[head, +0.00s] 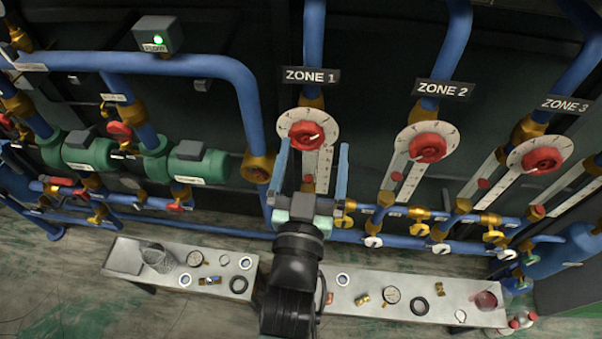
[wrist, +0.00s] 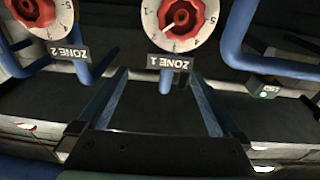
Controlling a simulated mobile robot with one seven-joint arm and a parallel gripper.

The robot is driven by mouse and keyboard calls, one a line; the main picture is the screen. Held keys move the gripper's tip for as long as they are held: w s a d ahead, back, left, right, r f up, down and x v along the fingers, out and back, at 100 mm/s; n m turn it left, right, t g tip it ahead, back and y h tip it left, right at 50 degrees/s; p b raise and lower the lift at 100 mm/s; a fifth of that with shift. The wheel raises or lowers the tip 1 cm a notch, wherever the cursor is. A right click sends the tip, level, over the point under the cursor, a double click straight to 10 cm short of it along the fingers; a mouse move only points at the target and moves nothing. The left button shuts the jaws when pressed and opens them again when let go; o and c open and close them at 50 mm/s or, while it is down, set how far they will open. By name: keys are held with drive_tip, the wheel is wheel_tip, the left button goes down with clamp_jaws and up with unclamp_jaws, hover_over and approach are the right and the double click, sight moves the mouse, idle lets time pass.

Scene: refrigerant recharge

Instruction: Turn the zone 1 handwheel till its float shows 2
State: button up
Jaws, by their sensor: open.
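The zone 1 handwheel (head: 307,135) is red with a white pointer, set on a white numbered dial (head: 285,124) under the ZONE 1 sign (head: 311,76). A white float scale (head: 324,170) stands below the dial, partly behind my gripper; I cannot read its float. My gripper (head: 312,155) is open, with its two blue fingers on either side of the lower dial and scale in the head view, holding nothing. In the wrist view the handwheel (wrist: 181,16) is beyond the open fingers (wrist: 162,78), apart from them, and its sign (wrist: 167,62) appears upside down.
The zone 2 handwheel (head: 428,149) and zone 3 handwheel (head: 541,161) are to the right. Blue pipes (head: 240,85) and green pumps (head: 88,151) are at left. A low bench (head: 420,288) with gauges and fittings runs below. A lit FLOW box (head: 158,35) is upper left.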

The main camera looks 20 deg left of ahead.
drive_tip(key=g, duration=0.1)
approach(305, 140)
drive_tip(key=b+x, duration=0.1)
drive_tip(key=x, duration=0.3)
drive_tip(key=b+x, duration=0.1)
drive_tip(key=x, duration=0.3)
drive_tip(key=shift+w+f, duration=0.2)
drive_tip(key=shift+w, duration=0.1)
drive_tip(key=shift+c, duration=0.2)
drive_tip(key=shift+r, duration=0.1)
drive_tip(key=c, duration=1.2)
drive_tip(key=shift+c, duration=0.2)
drive_tip(key=shift+m, duration=0.3)
drive_tip(key=shift+r+b, duration=0.1)
drive_tip(key=shift+b, duration=0.2)
drive_tip(key=shift+m, duration=0.5)
drive_tip(key=o, duration=1.3)
drive_tip(key=shift+s, duration=0.15)
